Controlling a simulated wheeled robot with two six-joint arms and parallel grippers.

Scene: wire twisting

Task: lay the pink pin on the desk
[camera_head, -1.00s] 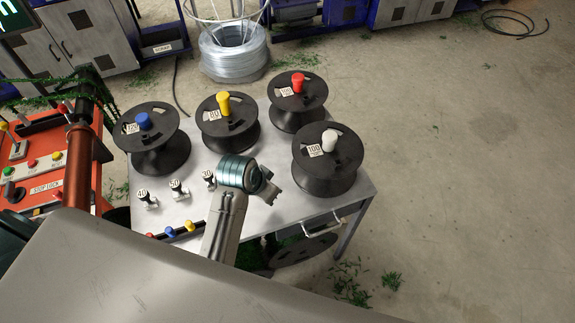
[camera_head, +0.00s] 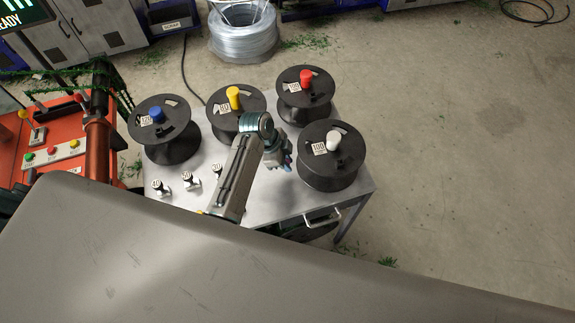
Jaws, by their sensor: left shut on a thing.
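My left gripper (camera_head: 285,163) points down over the middle of the grey metal desk (camera_head: 275,207), left of the black spool with the white peg. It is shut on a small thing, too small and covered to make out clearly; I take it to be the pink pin. I see no pink pin lying on the bare desk. How far the fingertips are above the desktop I cannot tell. My right gripper is not in view.
Black spools with a blue peg (camera_head: 156,114), yellow peg (camera_head: 233,97), red peg (camera_head: 306,79) and white peg (camera_head: 333,142) stand on the desk. Small labelled fittings (camera_head: 191,179) stand at front left. An orange machine (camera_head: 65,150) is at left. The desk's front right is clear.

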